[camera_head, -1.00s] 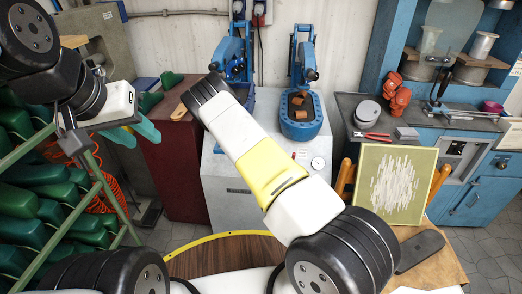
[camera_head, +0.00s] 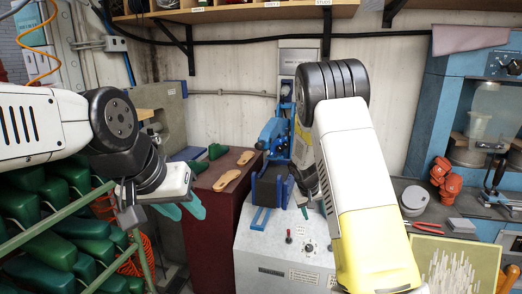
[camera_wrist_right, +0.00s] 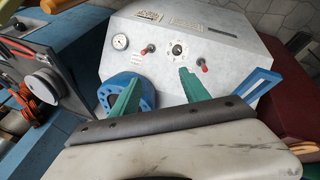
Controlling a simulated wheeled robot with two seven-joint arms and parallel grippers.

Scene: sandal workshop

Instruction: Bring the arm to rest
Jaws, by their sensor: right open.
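My left gripper (camera_head: 182,209) hangs at left in the head view, beside the maroon cabinet (camera_head: 210,235). Its two green fingers stand apart with nothing seen between them. My right arm rises through the middle right of the head view and hides most of its gripper. In the right wrist view my right gripper (camera_wrist_right: 158,76) is open and empty, its green fingers spread before the grey machine cabinet (camera_wrist_right: 195,50). A blue ring-shaped machine part (camera_wrist_right: 107,96) shows behind the left finger; I cannot tell if they touch.
Tan soles (camera_head: 228,180) and green lasts lie on the maroon cabinet. A green rack of lasts (camera_head: 60,220) stands at left, below my left arm. A blue press (camera_head: 272,135) stands on the grey cabinet. An orange clamp-like item (camera_head: 441,172) sits on the right bench. A shelf (camera_head: 230,12) spans the top.

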